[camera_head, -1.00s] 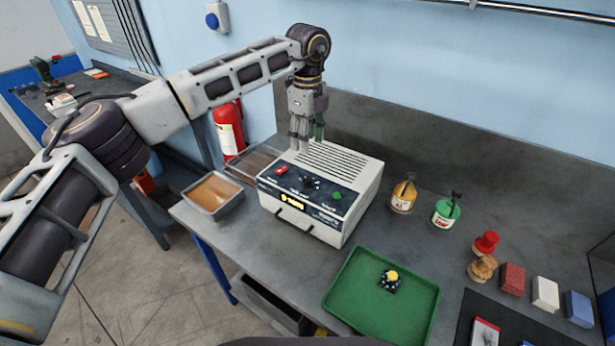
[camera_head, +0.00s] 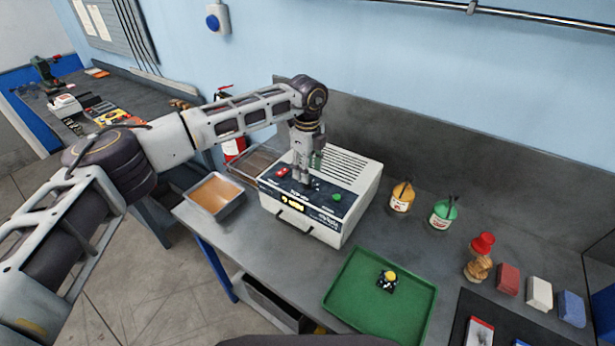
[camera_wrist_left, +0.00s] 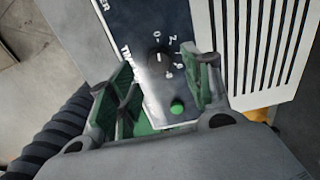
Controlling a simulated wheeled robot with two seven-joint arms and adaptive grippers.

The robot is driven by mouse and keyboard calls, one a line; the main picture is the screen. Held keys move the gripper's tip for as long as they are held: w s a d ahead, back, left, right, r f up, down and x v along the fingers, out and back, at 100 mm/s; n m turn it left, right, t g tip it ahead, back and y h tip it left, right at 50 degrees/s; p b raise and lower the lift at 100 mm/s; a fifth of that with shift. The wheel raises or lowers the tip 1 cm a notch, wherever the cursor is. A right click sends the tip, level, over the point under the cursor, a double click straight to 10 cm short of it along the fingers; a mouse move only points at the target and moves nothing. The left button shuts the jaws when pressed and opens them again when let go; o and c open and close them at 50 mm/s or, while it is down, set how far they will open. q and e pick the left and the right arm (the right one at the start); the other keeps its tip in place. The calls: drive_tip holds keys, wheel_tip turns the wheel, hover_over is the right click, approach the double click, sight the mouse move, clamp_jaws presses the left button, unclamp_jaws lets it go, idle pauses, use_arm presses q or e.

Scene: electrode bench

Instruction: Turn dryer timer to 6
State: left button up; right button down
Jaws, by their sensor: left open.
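The dryer is a white box (camera_head: 345,207) with a vent grille on top and a dark sloped control panel (camera_head: 325,204). Its timer knob (camera_wrist_left: 158,59) is black, with a printed number scale starting at 0 beside it in the left wrist view. Which number the knob points to is too small to tell. My left gripper (camera_head: 303,181) is over the panel, pointing down, and hides part of it in the head view. In the left wrist view its green-padded fingers (camera_wrist_left: 162,72) are open, one on each side of the knob; contact is not visible. My right gripper is not in view.
A green button (camera_wrist_left: 177,106) sits close to the knob. A metal tray (camera_head: 215,195) stands left, two bottles (camera_head: 401,197) right, and a green tray (camera_head: 350,297) in front right.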

use_arm(q)
drive_tip(key=shift+f+p, duration=0.5)
drive_tip(key=shift+f, duration=1.8)
drive_tip(key=shift+c, duration=0.4)
drive_tip(key=c, duration=1)
